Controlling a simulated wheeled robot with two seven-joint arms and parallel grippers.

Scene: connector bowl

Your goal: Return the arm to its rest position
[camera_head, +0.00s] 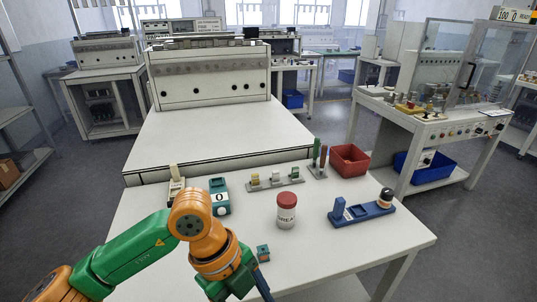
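My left arm reaches in from the lower left over the front of the white table (330,262). Its gripper (252,284) points down at the table's front, near the bottom edge of the view. The fingers are mostly hidden by the wrist and cut off by the frame, so I cannot tell whether they are open or hold anything. A small teal piece (263,252) shows just beside the gripper; I cannot tell whether they touch. My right arm and gripper are not in view.
A red-lidded white jar (287,212), teal scale (220,198), small connector rack (275,180), tool holder (318,170), red bin (350,160) and blue fixture (360,212) stand on the table. A beige-topped device (176,186) stands behind my wrist. The right front is clear.

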